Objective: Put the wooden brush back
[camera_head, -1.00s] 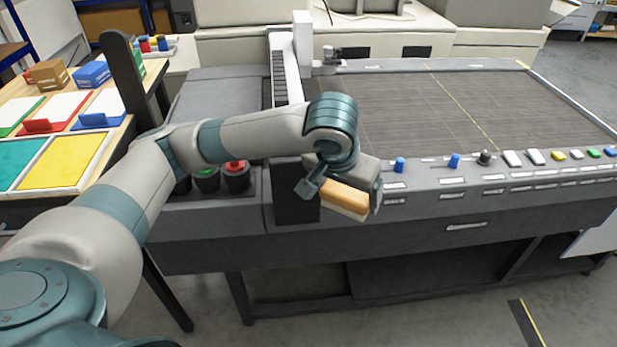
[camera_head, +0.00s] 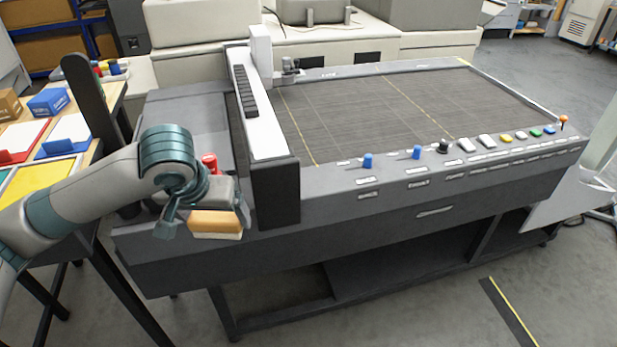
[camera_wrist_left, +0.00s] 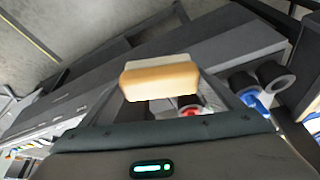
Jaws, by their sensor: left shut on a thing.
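The wooden brush (camera_head: 216,222) has an orange-tan wooden back and a paler, cream strip along one side. My left gripper (camera_head: 205,218) is shut on it and holds it in the air at the front left of the dark grey machine. In the left wrist view the brush (camera_wrist_left: 160,78) lies crosswise between the fingers. My right gripper is in neither view.
The plotter-like machine (camera_head: 440,208) has a white gantry (camera_head: 258,105), blue knobs (camera_head: 367,160) and coloured buttons on its front panel. A red button (camera_head: 210,163) stands beside my gripper. A wooden table with coloured trays (camera_head: 40,175) is at left.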

